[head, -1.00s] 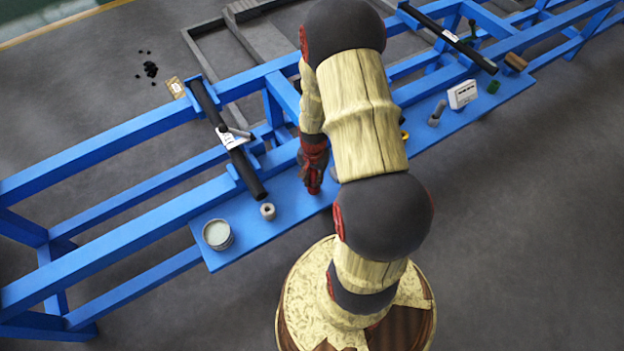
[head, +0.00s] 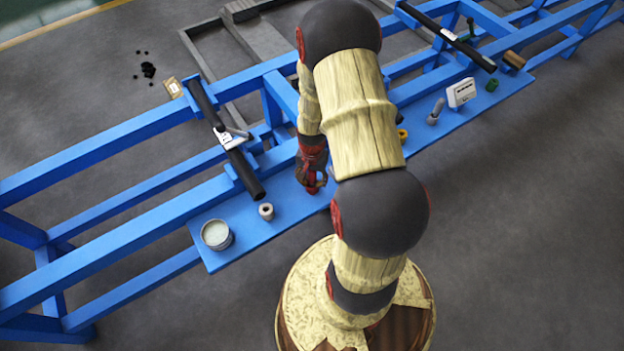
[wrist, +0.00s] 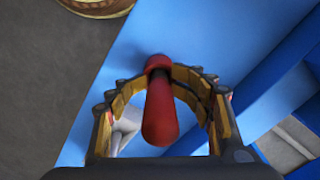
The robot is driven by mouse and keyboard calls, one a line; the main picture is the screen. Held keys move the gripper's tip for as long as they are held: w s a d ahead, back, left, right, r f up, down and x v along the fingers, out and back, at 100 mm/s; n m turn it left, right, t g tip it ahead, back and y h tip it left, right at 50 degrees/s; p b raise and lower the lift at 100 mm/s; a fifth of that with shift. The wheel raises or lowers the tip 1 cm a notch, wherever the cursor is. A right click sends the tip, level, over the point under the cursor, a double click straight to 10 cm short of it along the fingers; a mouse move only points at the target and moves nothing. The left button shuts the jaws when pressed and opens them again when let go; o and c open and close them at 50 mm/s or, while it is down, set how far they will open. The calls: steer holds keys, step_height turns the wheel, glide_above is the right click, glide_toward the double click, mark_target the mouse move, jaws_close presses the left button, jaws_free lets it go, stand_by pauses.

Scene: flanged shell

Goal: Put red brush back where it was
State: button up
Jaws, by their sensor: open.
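The red brush (wrist: 160,110) stands out toward the camera in the wrist view, its rounded red handle end nearest. Its far end meets the blue shelf (wrist: 150,35), and bristles are not visible. My gripper (wrist: 161,74) is open, with its curved fingers on both sides of the brush handle. Whether the fingertips touch it I cannot tell. In the head view my gripper (head: 313,181) is low over the blue shelf (head: 285,212), beside my arm. Red shows at the fingers there, but brush and finger are hard to tell apart.
A round tin (head: 216,235) and a small roll (head: 266,211) stand left of my gripper. A white box (head: 461,92) and a green piece (head: 491,85) stand at the right. A black pipe (head: 225,140) rests across the blue frame. My arm hides the shelf's middle.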

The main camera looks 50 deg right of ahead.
steer(key=shift+s+r, duration=0.1)
steer(key=shift+s, duration=0.1)
stand_by(0.5)
step_height(320, 180, up, 13)
steer(key=p, duration=0.5)
steer(key=shift+w+r+p, duration=0.1)
steer(key=shift+w+p, duration=0.05)
steer(key=shift+p, duration=0.15)
steer(key=w+a+r+n+t, duration=0.1)
steer(key=a+r+n, duration=0.35)
steer(key=r, duration=0.75)
steer(key=w+a+r+n+t, duration=0.2)
steer(key=a+r, duration=0.6)
steer(key=r, duration=0.3)
steer(key=s+a+r+n+t, duration=0.2)
steer(key=s+a+r+n, duration=0.4)
steer(key=s+a+r, duration=0.4)
step_height(320, 180, up, 2)
steer(key=shift+s+r+n+t, duration=0.1)
steer(key=shift+s+n+t, duration=0.15)
steer(key=shift+n+t, duration=0.1)
